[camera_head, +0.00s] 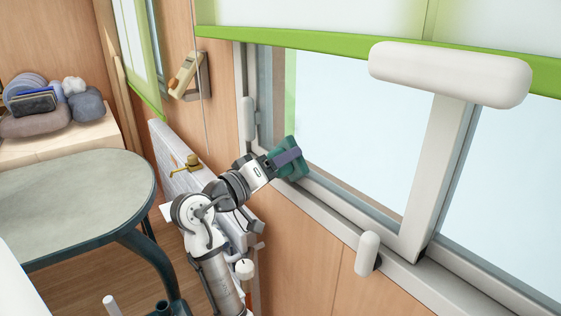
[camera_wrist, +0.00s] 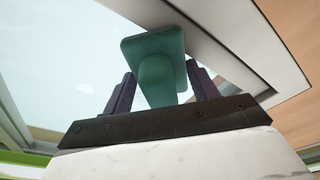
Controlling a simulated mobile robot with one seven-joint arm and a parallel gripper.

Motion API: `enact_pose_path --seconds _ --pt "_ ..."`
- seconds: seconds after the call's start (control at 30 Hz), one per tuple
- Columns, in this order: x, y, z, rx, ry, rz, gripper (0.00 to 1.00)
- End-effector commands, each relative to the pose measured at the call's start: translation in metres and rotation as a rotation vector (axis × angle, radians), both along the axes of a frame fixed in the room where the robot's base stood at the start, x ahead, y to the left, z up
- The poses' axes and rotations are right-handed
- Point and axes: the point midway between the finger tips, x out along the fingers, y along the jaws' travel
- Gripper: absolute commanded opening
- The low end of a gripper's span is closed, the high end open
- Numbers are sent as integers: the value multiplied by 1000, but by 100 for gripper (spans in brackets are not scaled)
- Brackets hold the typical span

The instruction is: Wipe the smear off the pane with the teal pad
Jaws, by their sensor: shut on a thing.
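The teal pad (camera_head: 291,146) is at the lower left corner of the window pane (camera_head: 345,130), in front of the frame in the head view. My gripper (camera_head: 287,157) is shut on it. In the wrist view the pad (camera_wrist: 152,48) has a flat plate facing away from me and a rounded grip (camera_wrist: 157,80) between my dark purple fingers. I cannot tell whether the pad touches the pane. A faint pale spot (camera_wrist: 85,88) shows on the glass left of the pad in the wrist view; I cannot tell if it is the smear. No clear smear shows in the head view.
The pale window frame (camera_head: 437,175) and its sill border the pane. A white window handle (camera_head: 367,253) sticks out below. A green-edged blind (camera_head: 350,45) hangs above. A round-edged table (camera_head: 75,205) stands at left. A handset (camera_head: 183,75) hangs on the wall.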

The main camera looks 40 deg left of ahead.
Motion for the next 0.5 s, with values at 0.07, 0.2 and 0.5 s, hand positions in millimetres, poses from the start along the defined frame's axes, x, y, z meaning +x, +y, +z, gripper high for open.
enact_pose_path --seconds 0.07,0.2,0.5 --pt "0 0 1 0 0 0 40" --pt "2 3 5 1 -2 0 40" --pt "8 16 20 0 -1 1 40"
